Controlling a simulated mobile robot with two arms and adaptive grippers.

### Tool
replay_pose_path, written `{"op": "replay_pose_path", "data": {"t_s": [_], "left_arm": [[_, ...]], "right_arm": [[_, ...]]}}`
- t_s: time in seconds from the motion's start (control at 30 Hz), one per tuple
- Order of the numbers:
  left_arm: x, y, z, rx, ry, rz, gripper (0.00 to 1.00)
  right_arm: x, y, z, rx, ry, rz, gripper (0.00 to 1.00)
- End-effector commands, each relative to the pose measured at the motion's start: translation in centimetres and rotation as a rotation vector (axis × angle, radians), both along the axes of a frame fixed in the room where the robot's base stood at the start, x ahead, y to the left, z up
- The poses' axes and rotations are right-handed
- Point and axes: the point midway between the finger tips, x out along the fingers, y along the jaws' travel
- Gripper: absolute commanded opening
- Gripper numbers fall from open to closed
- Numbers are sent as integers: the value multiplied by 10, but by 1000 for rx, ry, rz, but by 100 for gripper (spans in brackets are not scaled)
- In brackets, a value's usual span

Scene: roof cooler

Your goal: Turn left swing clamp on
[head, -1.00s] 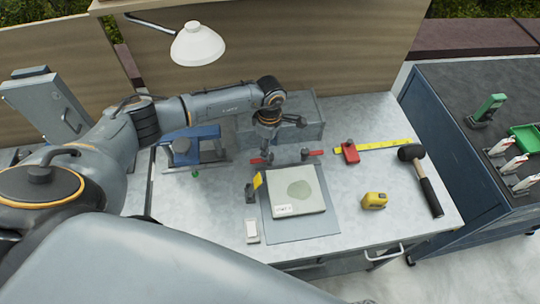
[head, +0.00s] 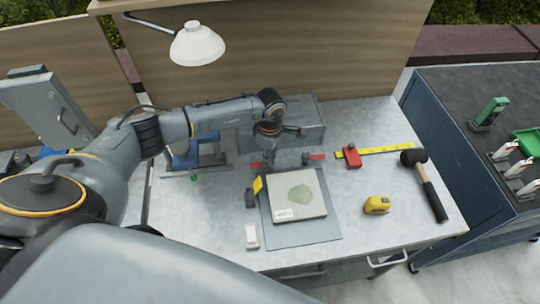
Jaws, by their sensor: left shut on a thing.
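Two swing clamps with red handles stand behind the grey plate. The left swing clamp's red handle (head: 256,164) shows only in part, beside my left gripper. The right swing clamp (head: 315,157) has its red handle pointing right. My left gripper (head: 267,155) points down at the left clamp and is shut on it; the fingertips are small and partly hidden. A pale square slab with a greenish patch (head: 298,195) and a label lies on the grey plate (head: 300,235). My right gripper is not in view.
A red block (head: 352,158) and yellow strip (head: 388,150), a yellow tape measure (head: 376,205) and a black mallet (head: 430,188) lie to the right. A grey box (head: 305,127) and a blue vise-like tool (head: 195,152) stand behind. A white lamp (head: 197,45) hangs above.

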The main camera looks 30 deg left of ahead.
Motion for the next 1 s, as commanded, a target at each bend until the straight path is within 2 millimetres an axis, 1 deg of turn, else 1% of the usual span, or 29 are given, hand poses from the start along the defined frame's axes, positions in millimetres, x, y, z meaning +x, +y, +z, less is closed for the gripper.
{"op": "replay_pose_path", "data": {"t_s": [0.17,0.37,0.57,1.0], "left_arm": [[0,0,-1,0,1,26,0],[0,0,-3,0,0,118,0],[0,0,-4,1,-1,278,0],[-1,0,-4,1,0,696,0]], "right_arm": [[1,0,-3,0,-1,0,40],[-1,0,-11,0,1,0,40],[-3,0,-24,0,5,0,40],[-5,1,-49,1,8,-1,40]]}}
